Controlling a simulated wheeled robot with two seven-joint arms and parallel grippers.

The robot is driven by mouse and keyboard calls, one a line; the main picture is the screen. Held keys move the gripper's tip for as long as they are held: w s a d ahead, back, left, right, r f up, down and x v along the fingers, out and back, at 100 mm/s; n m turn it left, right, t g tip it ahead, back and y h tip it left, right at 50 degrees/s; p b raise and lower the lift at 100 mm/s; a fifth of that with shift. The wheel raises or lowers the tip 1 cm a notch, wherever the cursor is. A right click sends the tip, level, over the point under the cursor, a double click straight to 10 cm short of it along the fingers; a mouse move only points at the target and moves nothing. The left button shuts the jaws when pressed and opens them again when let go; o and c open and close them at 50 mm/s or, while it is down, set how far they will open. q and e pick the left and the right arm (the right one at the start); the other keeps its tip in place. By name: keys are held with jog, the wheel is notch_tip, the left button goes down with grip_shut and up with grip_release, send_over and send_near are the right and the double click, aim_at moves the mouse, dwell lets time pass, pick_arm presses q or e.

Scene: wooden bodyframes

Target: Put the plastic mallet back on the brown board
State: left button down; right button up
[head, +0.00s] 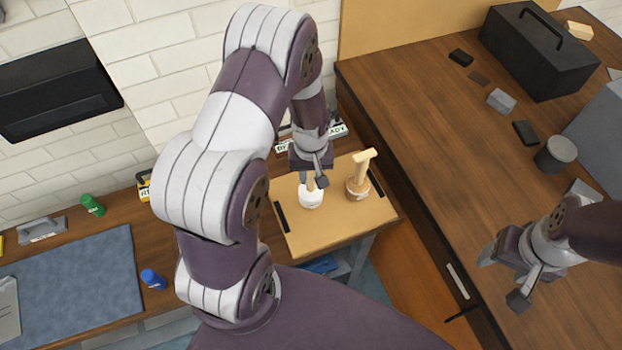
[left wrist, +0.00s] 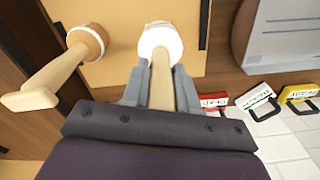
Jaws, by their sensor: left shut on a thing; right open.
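The plastic mallet has a white head (head: 311,199) and a pale wooden handle; the head also shows in the left wrist view (left wrist: 160,40). My left gripper (head: 311,179) is shut on its handle, and the mallet is upright, head down, over the brown board (head: 335,236). I cannot tell whether the head touches the board. A wooden mallet (head: 358,184) stands head down on the board, to the right of the plastic one, and shows in the left wrist view (left wrist: 85,45). My right gripper (head: 502,279) is open and empty above the dark wooden table at right.
Black strips (head: 282,217) edge the board at both sides. Label holders (left wrist: 215,102) stand by the wall behind it. A blue-grey mat (head: 75,280), green cup (head: 92,205) and blue cup (head: 153,279) are at left. A black toolbox (head: 540,55) and dark cylinder (head: 555,154) are at right.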

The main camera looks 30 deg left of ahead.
aim_at(309, 184)
pick_arm(q)
jog(key=f, duration=0.2)
jog(key=f+p, duration=0.1)
jog(key=shift+s+a+f, duration=0.2)
jog(key=shift+s+f, duration=0.1)
jog(key=shift+f, duration=0.2)
jog(key=shift+w+f, duration=0.1)
jog(key=shift+w, duration=0.05)
jog(key=shift+f, duration=0.1)
jog(key=c, duration=0.9)
grip_release()
jog(key=shift+o, duration=0.2)
